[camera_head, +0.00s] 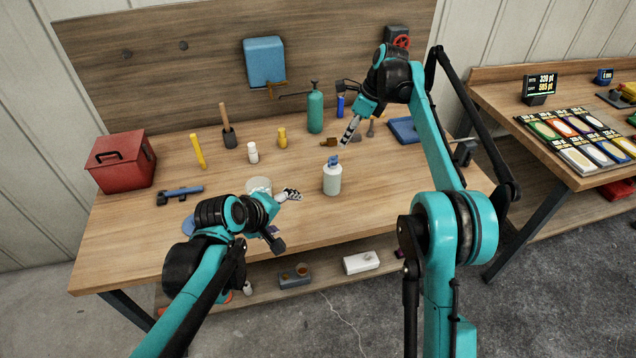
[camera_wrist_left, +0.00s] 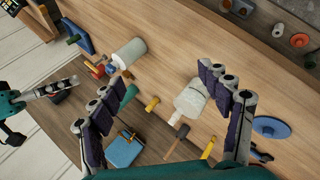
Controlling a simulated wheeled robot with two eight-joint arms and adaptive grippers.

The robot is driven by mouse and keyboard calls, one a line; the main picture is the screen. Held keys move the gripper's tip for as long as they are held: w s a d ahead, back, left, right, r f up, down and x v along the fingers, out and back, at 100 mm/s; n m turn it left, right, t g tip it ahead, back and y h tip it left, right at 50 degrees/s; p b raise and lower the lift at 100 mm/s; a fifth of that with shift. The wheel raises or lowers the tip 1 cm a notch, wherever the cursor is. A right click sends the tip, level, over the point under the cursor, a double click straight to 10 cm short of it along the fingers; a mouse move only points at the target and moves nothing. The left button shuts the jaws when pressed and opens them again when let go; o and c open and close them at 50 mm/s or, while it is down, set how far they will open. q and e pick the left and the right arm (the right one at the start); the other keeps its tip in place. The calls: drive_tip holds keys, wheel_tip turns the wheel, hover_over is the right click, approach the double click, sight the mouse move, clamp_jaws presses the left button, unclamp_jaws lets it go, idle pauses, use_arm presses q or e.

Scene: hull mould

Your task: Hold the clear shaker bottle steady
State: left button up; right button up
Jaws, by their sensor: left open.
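The clear shaker bottle (camera_head: 332,180), a pale upright cylinder with a blue top, stands on the workbench near the middle. It also shows in the left wrist view (camera_wrist_left: 129,53), beyond the fingertip on the left. My left gripper (camera_head: 277,190) is open and low over the bench, left of the bottle and apart from it. In the left wrist view its spread fingers (camera_wrist_left: 160,78) have nothing held between them. My right gripper (camera_head: 350,131) hangs above and behind the bottle, apart from it; its jaw opening is unclear.
Behind are a small white bottle (camera_head: 253,153), a yellow bottle (camera_head: 282,139) and a teal bottle (camera_head: 315,112). A red toolbox (camera_head: 121,162) stands at left.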

sight(332, 179)
use_arm(q)
drive_tip(key=w+d+f+n+h, duration=0.1)
drive_tip(key=w+d+f+n, duration=0.1)
drive_tip(key=w+n, duration=0.4)
drive_tip(key=w+d+f+n+t+h, duration=0.1)
drive_tip(key=w+d+f+n+h, duration=0.1)
drive_tip(key=w+f+n, duration=0.3)
drive_tip(key=w+d+f+n+t+h, duration=0.1)
drive_tip(key=w+d+f+n+h, duration=0.1)
drive_tip(key=w+n, duration=0.4)
drive_tip(key=shift+w+d+f+n, duration=0.15)
drive_tip(key=shift+w+f, duration=0.1)
drive_tip(key=shift+w, duration=0.3)
drive_tip(key=shift+w+f+n, duration=0.1)
drive_tip(key=shift+w+f, duration=0.2)
drive_tip(key=shift+w, duration=0.3)
drive_tip(key=shift+w+d+f+n, duration=0.15)
drive_tip(key=shift+w+f, duration=0.1)
drive_tip(key=shift+w, duration=0.3)
drive_tip(key=shift+w+d+f+h, duration=0.3)
drive_tip(key=shift+w+f, duration=0.05)
drive_tip(key=shift+w, duration=0.05)
drive_tip(key=shift+t, duration=0.3)
drive_tip(key=x, duration=0.7)
drive_tip(key=shift+a, duration=0.1)
drive_tip(key=shift+c, duration=0.3)
drive_tip(key=c, duration=1.3)
